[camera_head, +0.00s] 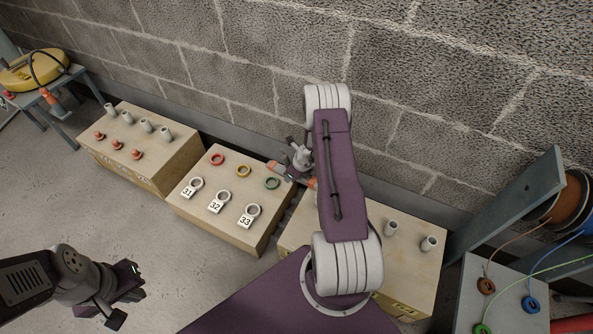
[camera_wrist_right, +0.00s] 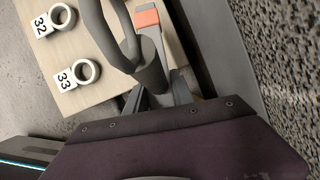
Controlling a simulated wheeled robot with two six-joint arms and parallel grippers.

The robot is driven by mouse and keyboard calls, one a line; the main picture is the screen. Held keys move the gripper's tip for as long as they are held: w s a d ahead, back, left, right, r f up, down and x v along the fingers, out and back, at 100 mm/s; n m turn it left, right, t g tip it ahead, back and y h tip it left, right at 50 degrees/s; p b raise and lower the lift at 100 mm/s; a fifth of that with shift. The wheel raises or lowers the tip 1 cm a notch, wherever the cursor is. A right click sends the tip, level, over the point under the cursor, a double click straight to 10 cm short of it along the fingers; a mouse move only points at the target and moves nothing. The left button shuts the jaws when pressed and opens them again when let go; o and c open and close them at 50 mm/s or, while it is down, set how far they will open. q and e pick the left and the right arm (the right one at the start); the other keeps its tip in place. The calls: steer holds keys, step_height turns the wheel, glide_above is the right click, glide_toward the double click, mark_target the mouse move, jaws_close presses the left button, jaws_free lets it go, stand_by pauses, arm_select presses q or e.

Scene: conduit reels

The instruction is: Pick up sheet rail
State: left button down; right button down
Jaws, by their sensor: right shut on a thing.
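A grey bar with orange ends, which I take to be the sheet rail (camera_head: 289,173), shows beside my right arm at the right edge of the middle box. In the right wrist view its orange end (camera_wrist_right: 146,18) and a grey length (camera_wrist_right: 150,42) show; the rest is hidden by the jaws. My right gripper (camera_wrist_right: 160,88) is shut on it. A grey loop or hose in that view partly covers the rail. In the head view my right arm hides most of this gripper. My left gripper (camera_head: 125,285) hangs low at the left over the floor, away from the boxes; its jaw opening is unclear.
The middle box (camera_head: 226,237) carries coloured rings and white rings with tags 31, 32 and 33. A left box (camera_head: 150,182) holds grey cylinders and orange pieces. A right box (camera_head: 410,262) is partly behind my arm. A block wall stands behind; cable reels are at right.

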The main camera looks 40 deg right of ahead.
steer(key=s+a+b, duration=0.3)
steer(key=s+a, duration=0.3)
steer(key=a, duration=0.7)
steer(key=shift+s+b, duration=0.35)
steer(key=shift+s, duration=0.05)
steer(key=shift+w, duration=0.1)
